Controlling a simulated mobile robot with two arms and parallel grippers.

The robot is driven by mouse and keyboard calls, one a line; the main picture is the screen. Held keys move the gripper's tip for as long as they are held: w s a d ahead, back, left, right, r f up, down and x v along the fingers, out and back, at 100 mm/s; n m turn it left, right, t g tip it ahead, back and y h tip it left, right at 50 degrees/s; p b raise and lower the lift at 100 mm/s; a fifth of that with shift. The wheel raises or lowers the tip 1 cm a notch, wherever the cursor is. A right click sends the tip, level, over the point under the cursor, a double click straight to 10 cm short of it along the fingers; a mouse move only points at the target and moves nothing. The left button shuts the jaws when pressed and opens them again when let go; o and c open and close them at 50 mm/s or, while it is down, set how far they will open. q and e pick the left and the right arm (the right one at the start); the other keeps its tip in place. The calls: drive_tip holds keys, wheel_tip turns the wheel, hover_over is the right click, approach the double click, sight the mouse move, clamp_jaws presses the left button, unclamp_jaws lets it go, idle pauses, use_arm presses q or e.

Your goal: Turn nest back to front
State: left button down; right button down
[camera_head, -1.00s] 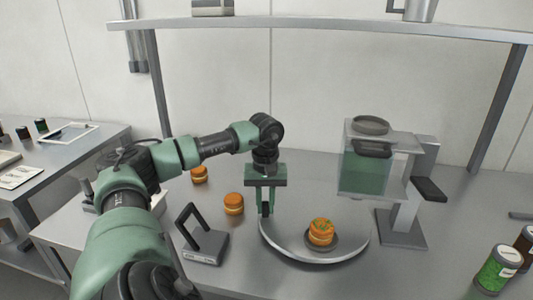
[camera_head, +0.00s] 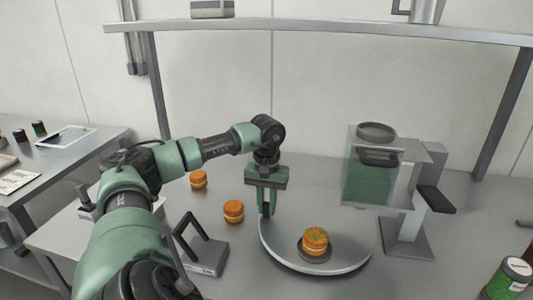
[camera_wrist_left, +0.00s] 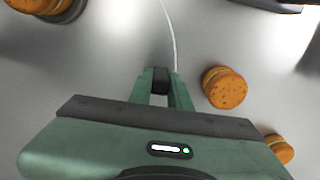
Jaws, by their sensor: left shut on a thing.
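A round grey turntable (camera_head: 285,258) with a pale rim lies on the bench. The nest's dark edge also shows in the wrist view (camera_wrist_left: 73,12), at the top left. My left gripper (camera_head: 266,208) points down at the turntable's left rim. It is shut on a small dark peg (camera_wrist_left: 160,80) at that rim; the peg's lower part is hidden. My right gripper is not in view.
Two orange rounds (camera_head: 233,210) (camera_head: 199,179) stand on the bench left of the turntable. A dark angled stand (camera_head: 205,250) is at the front left. A dispenser with a green-filled tank (camera_head: 370,180) stands behind right, near the turntable. A green jar (camera_head: 505,280) is far right.

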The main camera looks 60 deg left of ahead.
use_arm(q)
drive_tip(key=shift+w+a+r, duration=0.1)
drive_tip(key=shift+r, duration=0.1)
drive_tip(key=c, duration=1.3)
unclamp_jaws()
drive_tip(key=shift+f, duration=0.1)
wheel_tip(320, 180, up, 8)
drive_tip(key=shift+f, duration=0.1)
drive_tip(key=shift+f, duration=0.1)
